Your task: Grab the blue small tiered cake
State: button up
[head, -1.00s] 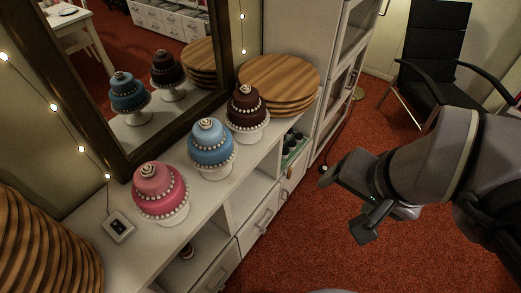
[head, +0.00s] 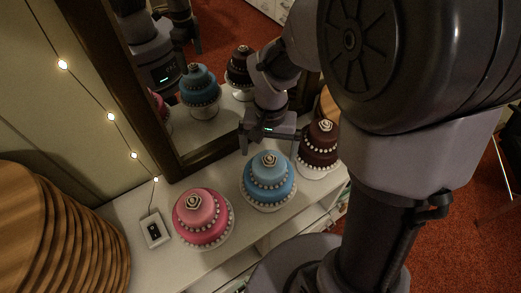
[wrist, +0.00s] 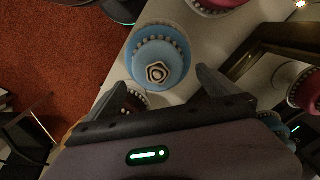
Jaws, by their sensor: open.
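The blue small tiered cake (head: 268,182) stands upright on a white stand on the white cabinet top, between the pink and brown cakes. It has rows of white beads and a pale rosette on top. In the wrist view the blue cake (wrist: 158,62) lies just beyond the fingertips, roughly between them. My gripper (head: 270,148) is open and empty, just behind and above the cake on the mirror side. Its two fingers also show in the wrist view (wrist: 160,82), pointing toward the cake and apparently apart from it.
A pink cake (head: 203,218) stands to the left and a dark brown cake (head: 319,148) to the right, close to my gripper. A framed mirror (head: 165,130) behind reflects cakes and arm. A small switch box (head: 153,229) and stacked wooden boards (head: 60,240) are at the left.

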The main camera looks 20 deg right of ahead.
aim_at(268, 180)
jog(key=f+b, duration=0.1)
jog(key=f, duration=0.1)
jog(key=f+b, duration=0.1)
jog(key=f, duration=0.2)
jog(key=f+b, duration=0.1)
jog(key=f, duration=0.2)
jog(key=shift+s+d+f, duration=0.1)
jog(key=shift+s+f, duration=0.05)
jog(key=shift+s, duration=0.1)
jog(key=c, duration=1.9)
